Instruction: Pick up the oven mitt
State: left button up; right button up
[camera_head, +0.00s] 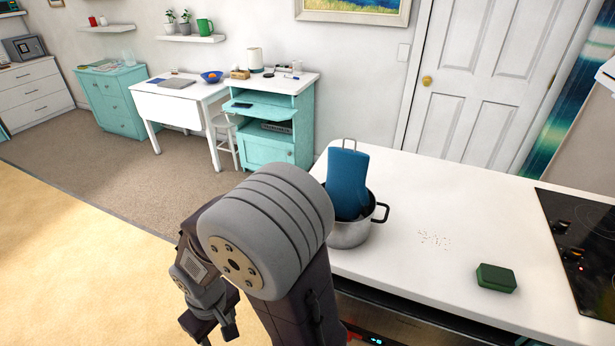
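A blue cloth-like thing, which looks like the oven mitt (347,183), stands upright in a steel pot (349,236) on the white counter. Its lower part is hidden inside the pot, and a thin loop shows above its top edge. One arm of mine, which I take to be the left, fills the lower middle of the view. Its gripper (211,328) hangs low at the bottom, left of the counter and well apart from the mitt. The fingers are small and partly cut off by the frame edge. My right gripper is not in view.
The pot has a dark handle (381,212) on its right. A green box (496,278) and a black cooktop (584,245) are farther right on the counter (440,190). Small pale bits (434,240) lie between pot and box. The counter behind them is clear.

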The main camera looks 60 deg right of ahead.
aim_at(347, 168)
jog(key=i+z, duration=0.25)
jog(key=i, duration=0.2)
jog(key=i+z, duration=0.3)
jog(key=i, duration=0.15)
jog(key=i+j+z, duration=0.25)
jog(key=i, duration=0.15)
jog(key=i+z, duration=0.1)
jog(key=z, duration=0.3)
jog(key=i+z, duration=0.1)
jog(key=z, duration=0.35)
jog(key=i+j+z, duration=0.1)
jog(key=z, duration=0.3)
jog(key=i+j+z, duration=0.1)
jog(key=z, duration=0.3)
jog(key=j+z, duration=0.15)
jog(key=z, duration=0.3)
jog(key=i+j+z, duration=0.1)
jog(key=z, duration=0.3)
jog(key=i+j+z, duration=0.1)
jog(key=z, duration=0.35)
jog(key=j+z, duration=0.25)
jog(key=z, duration=0.25)
jog(key=j+z, duration=0.2)
jog(key=z, duration=0.25)
jog(key=j+z, duration=0.2)
jog(key=z, duration=0.3)
jog(key=j+z, duration=0.2)
jog(key=z, duration=0.25)
